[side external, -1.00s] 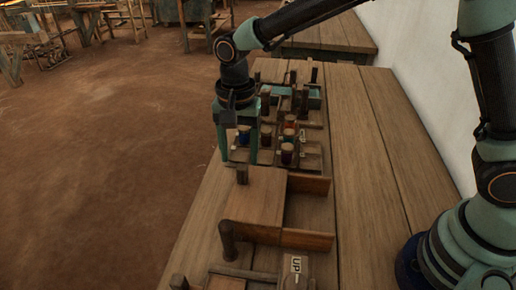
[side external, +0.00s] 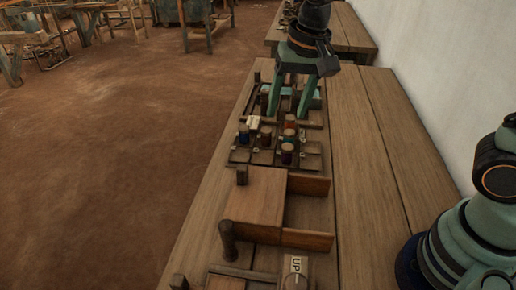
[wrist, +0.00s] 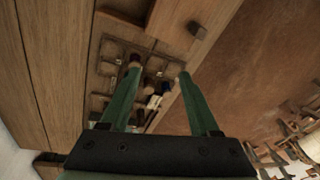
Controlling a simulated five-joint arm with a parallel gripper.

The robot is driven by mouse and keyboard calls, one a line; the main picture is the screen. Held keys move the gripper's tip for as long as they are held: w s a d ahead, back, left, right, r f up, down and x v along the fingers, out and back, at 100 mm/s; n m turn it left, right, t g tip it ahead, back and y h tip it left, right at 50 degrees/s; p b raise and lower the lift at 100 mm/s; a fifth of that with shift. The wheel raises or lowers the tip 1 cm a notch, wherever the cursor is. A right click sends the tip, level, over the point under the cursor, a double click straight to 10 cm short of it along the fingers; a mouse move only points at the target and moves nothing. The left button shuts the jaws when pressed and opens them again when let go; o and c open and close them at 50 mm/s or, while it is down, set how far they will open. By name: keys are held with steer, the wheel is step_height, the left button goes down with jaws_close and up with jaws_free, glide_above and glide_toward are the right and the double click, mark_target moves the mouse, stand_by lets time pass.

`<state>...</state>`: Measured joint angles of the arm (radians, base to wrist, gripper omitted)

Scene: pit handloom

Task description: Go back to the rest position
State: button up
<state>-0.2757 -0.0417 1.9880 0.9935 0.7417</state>
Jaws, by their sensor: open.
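My gripper (side external: 288,114) is open, with its two green fingers apart and pointing down. In the side external view it is over or in front of the far end of the spool tray (side external: 311,161); its exact height above the tray is hard to judge. In the wrist view the fingers of my gripper (wrist: 159,70) spread with nothing held between them, and the tray with its spools shows behind them. The fingers hide part of the tray's far end.
The tray holds several spools, among them a blue one (side external: 244,138) and a dark red one (side external: 287,156). A wooden box (side external: 256,200) with a peg stands nearer. A block marked UP (side external: 296,268) lies at the front. The bench's right side (side external: 370,170) is clear, beside a white wall (side external: 430,60).

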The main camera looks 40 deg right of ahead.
steer(key=s+d+r+n+t, duration=0.2)
steer(key=s+d+n, duration=0.3)
steer(key=s+d, duration=0.3)
steer(key=shift+s+d+r+t+h, duration=0.3)
steer(key=shift+d+t, duration=0.3)
steer(key=shift+d, duration=0.65)
steer(key=shift+o, duration=0.3)
stand_by(0.4)
